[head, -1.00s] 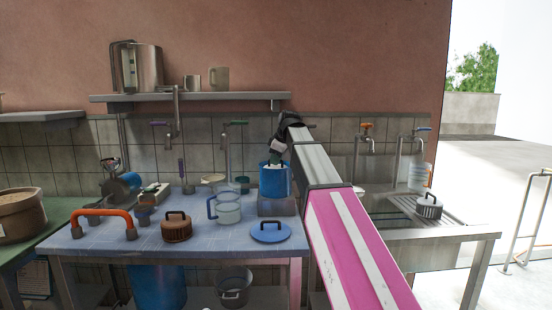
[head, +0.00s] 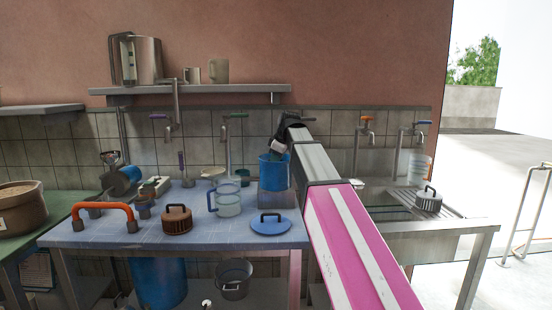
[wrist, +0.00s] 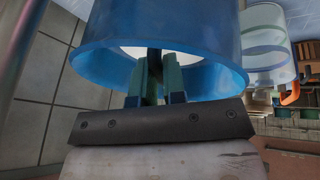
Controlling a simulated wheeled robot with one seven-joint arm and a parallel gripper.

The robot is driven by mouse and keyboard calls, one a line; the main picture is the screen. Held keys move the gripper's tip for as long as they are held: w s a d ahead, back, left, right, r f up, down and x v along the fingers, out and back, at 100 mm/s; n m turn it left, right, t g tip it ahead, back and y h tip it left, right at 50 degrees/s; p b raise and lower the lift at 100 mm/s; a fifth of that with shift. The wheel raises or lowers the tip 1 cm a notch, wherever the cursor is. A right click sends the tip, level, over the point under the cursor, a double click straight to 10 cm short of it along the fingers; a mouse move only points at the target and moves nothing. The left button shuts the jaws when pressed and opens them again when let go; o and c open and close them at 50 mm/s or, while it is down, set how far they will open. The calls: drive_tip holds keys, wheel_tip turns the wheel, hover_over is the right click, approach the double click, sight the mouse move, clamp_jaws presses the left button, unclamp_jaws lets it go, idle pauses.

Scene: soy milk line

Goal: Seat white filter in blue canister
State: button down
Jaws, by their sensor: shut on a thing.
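The blue canister (head: 273,174) stands upright at the right rear of the blue-topped table in the head view. It fills the upper middle of the wrist view (wrist: 120,22), its open rim facing my gripper. My gripper (head: 280,150) is just above the mouth in the head view. In the wrist view my gripper (wrist: 158,62) reaches into the mouth, its fingers shut on a dark upright part. A pale surface of the white filter (wrist: 128,49) shows inside the rim behind the fingers. The filter's depth and contact with the canister's inside are hidden.
A clear jug (head: 229,201), a blue lid (head: 270,226) and a brown lid (head: 177,219) stand close on the table (head: 110,237). A shelf (head: 200,90) runs above. A sink with a grey lid (head: 429,199) lies to the right.

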drive_tip(key=shift+f, duration=0.55)
drive_tip(key=c, duration=1.1)
unclamp_jaws()
drive_tip(key=v, duration=1)
drive_tip(key=shift+r, duration=0.4)
drive_tip(key=shift+s, duration=0.2)
